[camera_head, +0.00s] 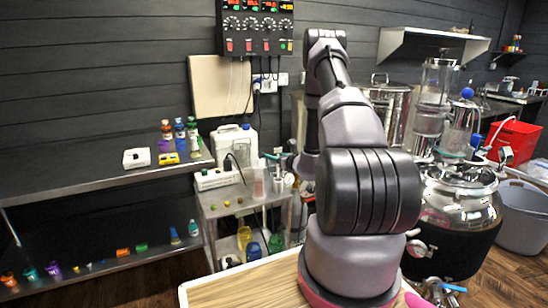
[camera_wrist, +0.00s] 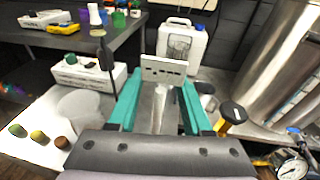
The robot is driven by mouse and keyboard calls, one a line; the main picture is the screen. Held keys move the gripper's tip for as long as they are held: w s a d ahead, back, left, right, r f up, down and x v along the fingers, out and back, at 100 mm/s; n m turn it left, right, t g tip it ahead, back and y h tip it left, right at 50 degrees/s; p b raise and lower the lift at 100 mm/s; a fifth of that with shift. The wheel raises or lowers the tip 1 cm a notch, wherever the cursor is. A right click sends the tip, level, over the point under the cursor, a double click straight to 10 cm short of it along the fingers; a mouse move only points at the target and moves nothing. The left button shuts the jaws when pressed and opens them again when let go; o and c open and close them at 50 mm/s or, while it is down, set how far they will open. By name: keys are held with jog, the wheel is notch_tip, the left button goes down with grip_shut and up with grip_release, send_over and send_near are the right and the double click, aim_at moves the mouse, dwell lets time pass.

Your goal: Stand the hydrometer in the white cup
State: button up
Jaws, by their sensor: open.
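My gripper (camera_head: 279,159) is open above the small metal bench. In the wrist view its two teal fingers (camera_wrist: 162,88) stand apart, with a narrow grey upright shape (camera_wrist: 160,108) showing between them; I cannot tell whether it is the hydrometer. A pale, translucent cup (camera_wrist: 85,107) stands on the bench to the left of the fingers, apart from them; it looks like the white cup. A similar pale vessel shows on the bench in the head view (camera_head: 259,184). I cannot clearly make out the hydrometer in either view.
A white jug (camera_wrist: 181,44) and a white meter box (camera_wrist: 86,77) stand behind. A yellow tool with a black top (camera_wrist: 230,117) is right of the fingers. Several small coloured balls (camera_wrist: 38,136) lie at the front left. A steel vessel (camera_head: 459,202) stands to the right.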

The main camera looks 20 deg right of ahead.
jog(key=v, duration=1)
dwell(0.8)
jog(key=a+r+n+g+y, duration=0.3)
jog(key=a+r+n+y, duration=0.5)
jog(key=a+r, duration=0.5)
jog(key=s+a+r+n+g+y, duration=0.2)
jog(key=s+a+r+n+g, duration=0.45)
jog(key=a+r, duration=0.25)
jog(key=s+a+r+n+g+h, duration=0.2)
jog(key=s+r+n, duration=0.1)
jog(key=s+n, duration=0.3)
jog(key=s+a+r+n+g+h, duration=0.2)
jog(key=s+r+n, duration=0.15)
jog(key=s, duration=0.55)
jog(key=s+d+r+n+t+h, duration=0.4)
jog(key=s+d+r+n+h, duration=0.1)
jog(key=s+d+r+h, duration=0.1)
jog(key=shift+s+d+r+n+t+h, duration=0.2)
jog(key=shift+s+r+n+t+h, duration=0.15)
jog(key=shift+s, duration=0.45)
